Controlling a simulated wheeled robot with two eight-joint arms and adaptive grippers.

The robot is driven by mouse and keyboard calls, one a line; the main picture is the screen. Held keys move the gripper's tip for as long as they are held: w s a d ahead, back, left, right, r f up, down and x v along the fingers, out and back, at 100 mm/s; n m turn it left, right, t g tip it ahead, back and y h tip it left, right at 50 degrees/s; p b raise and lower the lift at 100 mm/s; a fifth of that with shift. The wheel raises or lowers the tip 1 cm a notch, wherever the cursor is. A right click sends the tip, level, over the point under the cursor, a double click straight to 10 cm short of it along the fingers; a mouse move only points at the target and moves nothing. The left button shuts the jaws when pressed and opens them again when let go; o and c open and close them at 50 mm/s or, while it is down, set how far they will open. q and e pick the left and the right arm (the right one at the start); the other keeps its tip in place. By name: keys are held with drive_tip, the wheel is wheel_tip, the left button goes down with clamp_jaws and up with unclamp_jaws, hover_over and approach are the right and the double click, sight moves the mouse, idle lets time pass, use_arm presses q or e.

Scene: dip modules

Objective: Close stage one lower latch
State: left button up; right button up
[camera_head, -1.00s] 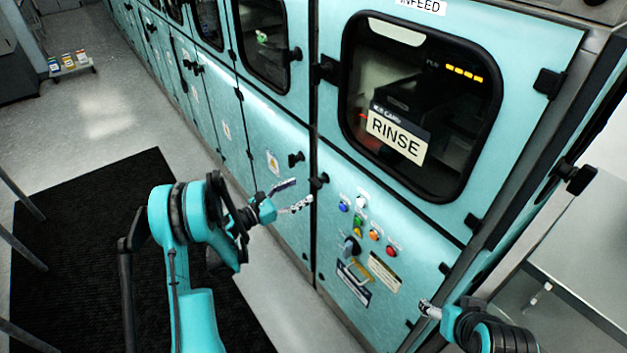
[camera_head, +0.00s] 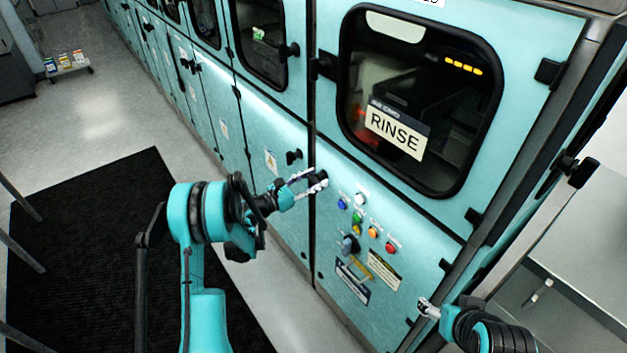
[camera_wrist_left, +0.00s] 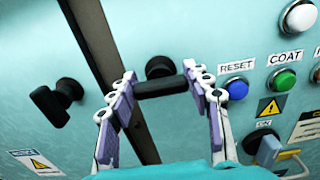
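A black latch handle (camera_head: 322,178) sits at the left edge of the lower panel under the RINSE window. In the left wrist view its bar (camera_wrist_left: 160,87) lies nearly level, and a round knob shows above it. My left gripper (camera_head: 311,180) is open around this handle. In the left wrist view one finger is at each end of the bar; I cannot tell whether they touch it. A second black latch (camera_head: 293,157) is on the panel to the left, across the seam. My right gripper (camera_head: 428,309) is at the lower right, too small to judge.
Coloured buttons and a black rotary switch (camera_head: 350,244) are just right of and below the handle. The RINSE window (camera_head: 420,100) is above. A dark mat (camera_head: 90,250) lies on the floor at left. A metal counter (camera_head: 570,260) is at the right.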

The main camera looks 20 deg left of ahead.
use_arm(q)
drive_tip(key=shift+n+b, duration=0.3)
drive_tip(key=shift+n, duration=0.1)
drive_tip(key=n+b, duration=0.1)
drive_tip(key=n, duration=0.2)
drive_tip(key=shift+f, duration=0.1)
drive_tip(key=n+b, duration=0.2)
drive_tip(key=n, duration=0.2)
drive_tip(key=shift+w+n, duration=0.1)
drive_tip(key=shift+n, duration=0.2)
drive_tip(key=n+b, duration=0.1)
drive_tip(key=n, duration=0.3)
drive_tip(key=shift+a+b, duration=0.1)
drive_tip(key=shift+b, duration=0.2)
drive_tip(key=n+b, duration=0.1)
drive_tip(key=n, duration=0.4)
drive_tip(key=shift+n, duration=0.4)
drive_tip(key=o, duration=1.2)
